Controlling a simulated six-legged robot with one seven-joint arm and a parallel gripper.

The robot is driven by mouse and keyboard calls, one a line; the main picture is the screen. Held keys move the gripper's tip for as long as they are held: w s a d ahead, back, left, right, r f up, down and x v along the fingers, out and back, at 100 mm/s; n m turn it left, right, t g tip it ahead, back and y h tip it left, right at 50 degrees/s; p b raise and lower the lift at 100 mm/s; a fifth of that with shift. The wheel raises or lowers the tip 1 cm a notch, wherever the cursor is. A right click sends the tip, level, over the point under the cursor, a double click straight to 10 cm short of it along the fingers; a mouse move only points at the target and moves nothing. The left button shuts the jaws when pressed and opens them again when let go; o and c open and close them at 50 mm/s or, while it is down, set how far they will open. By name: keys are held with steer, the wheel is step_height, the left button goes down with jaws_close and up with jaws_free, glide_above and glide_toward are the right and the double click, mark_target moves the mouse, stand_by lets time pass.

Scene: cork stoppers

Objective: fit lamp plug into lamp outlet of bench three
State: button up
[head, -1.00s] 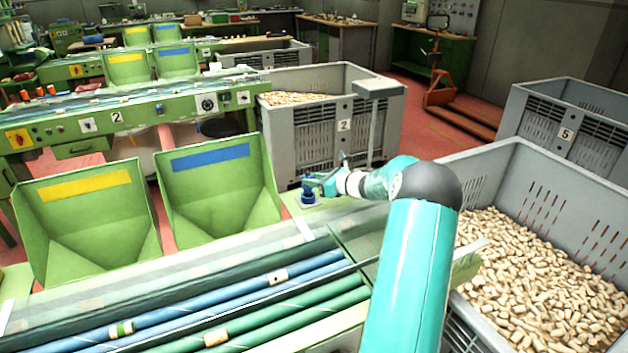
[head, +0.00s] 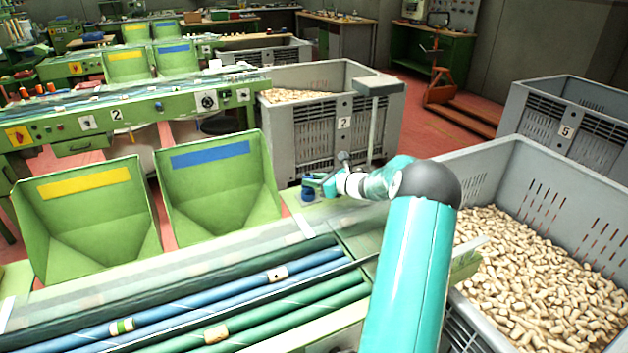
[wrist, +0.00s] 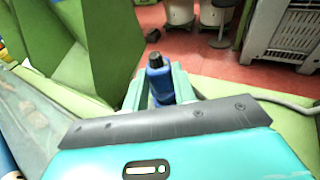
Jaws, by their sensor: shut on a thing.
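The lamp plug is a blue cylinder with a black end (wrist: 158,75), upright between my gripper's two teal fingers in the wrist view. In the head view, my gripper (head: 317,183) is low over the far right end of the near green bench, shut on the plug. A dark blue round piece (head: 307,196) shows just below the fingers on the bench top. It looks like the lamp outlet, but its edge with the plug is too small to make out. The plug's lower end is hidden by my gripper in the wrist view.
Two green hoppers (head: 218,190) stand left of my gripper. Blue and green rollers (head: 240,290) carry a few corks in front. A grey crate of corks (head: 590,190) is at right, another crate (head: 300,135) behind. A grey cable (wrist: 262,97) lies right in the wrist view.

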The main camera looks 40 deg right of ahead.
steer(key=shift+f, duration=0.8)
stand_by(0.8)
steer(key=o, duration=1.1)
steer(key=shift+s, duration=0.1)
steer(key=v, duration=1.3)
steer(key=shift+s+r, duration=0.1)
steer(key=shift+s, duration=0.2)
